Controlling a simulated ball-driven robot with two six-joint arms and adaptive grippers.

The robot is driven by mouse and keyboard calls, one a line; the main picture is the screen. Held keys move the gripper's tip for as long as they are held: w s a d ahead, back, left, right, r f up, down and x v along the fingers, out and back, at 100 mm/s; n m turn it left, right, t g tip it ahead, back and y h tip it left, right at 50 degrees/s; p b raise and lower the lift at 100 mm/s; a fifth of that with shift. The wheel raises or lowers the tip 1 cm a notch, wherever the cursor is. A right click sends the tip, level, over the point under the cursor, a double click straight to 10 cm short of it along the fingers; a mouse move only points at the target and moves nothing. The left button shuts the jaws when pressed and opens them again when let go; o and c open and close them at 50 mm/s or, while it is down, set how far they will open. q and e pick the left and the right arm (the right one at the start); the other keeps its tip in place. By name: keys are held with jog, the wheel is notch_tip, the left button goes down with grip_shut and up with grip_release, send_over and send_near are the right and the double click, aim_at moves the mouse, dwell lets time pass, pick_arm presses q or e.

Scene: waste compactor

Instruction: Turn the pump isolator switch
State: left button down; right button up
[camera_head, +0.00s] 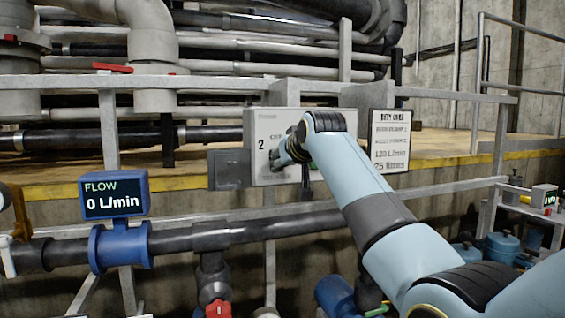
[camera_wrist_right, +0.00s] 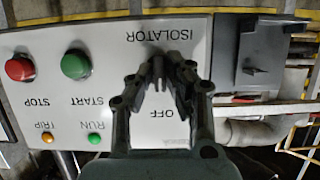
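The control panel (camera_head: 261,125) is a pale box on the far rail, with a "2" on its left part. In the right wrist view the panel (camera_wrist_right: 110,25) appears upside down, with ISOLATOR and OFF lettering. My right gripper (camera_head: 290,150) is at the panel's front. In the right wrist view its fingertips (camera_wrist_right: 169,75) are drawn close together between the two words, around the dark isolator switch handle. The fingers hide most of the handle, and its exact angle cannot be made out. My left gripper is not in view.
Beside the isolator are a red STOP button (camera_wrist_right: 20,69), a green START button (camera_wrist_right: 76,65), an orange TRIP lamp (camera_wrist_right: 47,141) and a green RUN lamp (camera_wrist_right: 94,138). A blue flow meter (camera_head: 113,197) reads 0 L/min. A duty card (camera_head: 390,140) hangs right of the panel.

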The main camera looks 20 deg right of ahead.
jog(key=o, duration=0.3)
jog(key=v, duration=1.2)
